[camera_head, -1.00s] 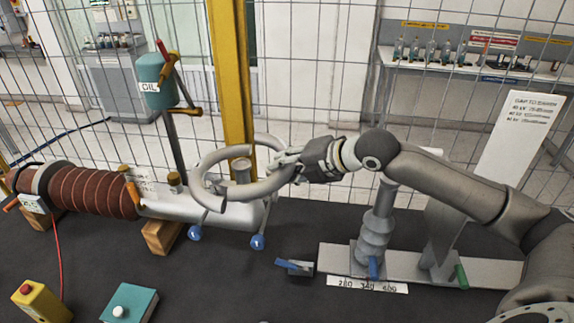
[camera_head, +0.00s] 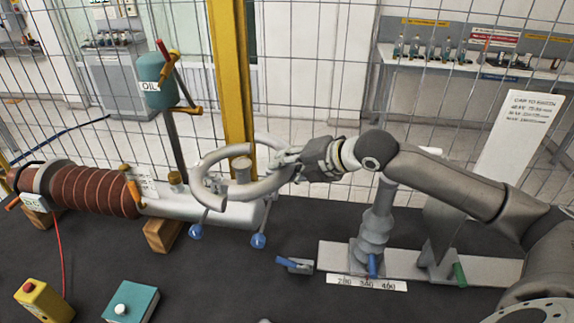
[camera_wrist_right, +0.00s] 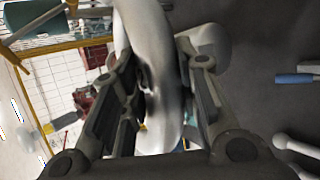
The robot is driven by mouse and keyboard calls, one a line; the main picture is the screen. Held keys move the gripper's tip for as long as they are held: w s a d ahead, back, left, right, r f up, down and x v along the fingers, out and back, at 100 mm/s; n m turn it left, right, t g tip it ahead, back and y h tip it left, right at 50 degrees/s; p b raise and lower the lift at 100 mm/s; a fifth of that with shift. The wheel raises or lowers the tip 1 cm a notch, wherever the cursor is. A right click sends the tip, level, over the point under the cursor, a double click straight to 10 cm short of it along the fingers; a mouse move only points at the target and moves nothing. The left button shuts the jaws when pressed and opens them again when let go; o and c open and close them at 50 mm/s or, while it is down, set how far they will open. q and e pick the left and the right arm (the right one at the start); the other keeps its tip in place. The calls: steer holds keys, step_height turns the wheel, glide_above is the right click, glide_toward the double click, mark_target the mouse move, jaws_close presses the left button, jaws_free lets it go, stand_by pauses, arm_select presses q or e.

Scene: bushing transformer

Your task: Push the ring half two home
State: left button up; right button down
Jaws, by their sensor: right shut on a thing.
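A grey ring half (camera_head: 262,187) curves around the right end of the silver cylinder in the head view. A second curved grey length (camera_head: 212,160) shows behind and to the left of it. I cannot tell where the two halves meet. My right gripper (camera_head: 290,164) is shut on the ring half at its right side. In the right wrist view the pale ring half (camera_wrist_right: 155,70) passes between the two fingers of my right gripper (camera_wrist_right: 160,105). The silver cylinder (camera_head: 185,204) lies on a wooden block. My left gripper is not in view.
A brown ribbed bushing (camera_head: 95,190) joins the cylinder's left end. A yellow post (camera_head: 232,80) and wire fence stand behind. A grey insulator stand (camera_head: 376,230) on a white plate is below my right arm. A teal box (camera_head: 130,302) and yellow button box (camera_head: 42,300) sit front left.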

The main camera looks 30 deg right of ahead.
steer(key=shift+r, duration=0.1)
stand_by(0.3)
steer(key=shift+p, duration=0.45)
steer(key=shift+f+b, duration=0.75)
steer(key=shift+f, duration=1.25)
steer(key=c, duration=1)
jaws_free()
steer(key=v, duration=1.2)
